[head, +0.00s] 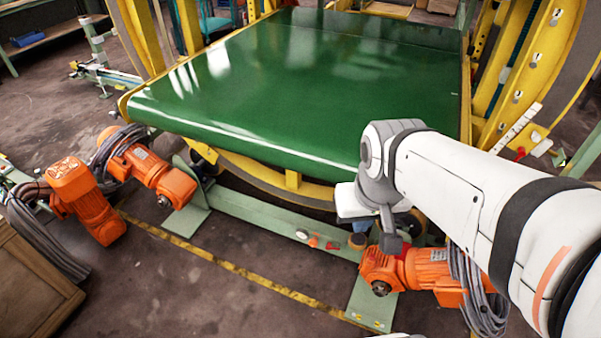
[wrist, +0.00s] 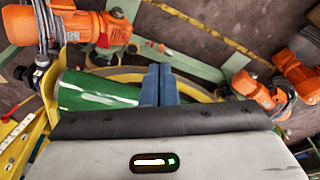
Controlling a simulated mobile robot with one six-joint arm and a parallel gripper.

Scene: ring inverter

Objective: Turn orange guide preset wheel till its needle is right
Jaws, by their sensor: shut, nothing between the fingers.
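A small orange wheel (head: 314,241) sits on the green floor beam in front of the conveyor, in the head view. Beside it on the left is a small round pale dial (head: 302,234); its needle is too small to read. In the wrist view small fittings show on the beam beyond the fingers, too small to tell apart. My gripper (wrist: 160,70) is shut and empty, its two blue fingers together in the wrist view. In the head view my gripper (head: 358,226) hangs over the beam, to the right of the orange wheel and apart from it.
A small red part (head: 332,246) is on the beam right of the wheel. An orange motor (head: 420,270) with grey cables stands under my arm. The green conveyor (head: 300,90) and yellow ring frame lie behind. Floor in front of the beam is clear.

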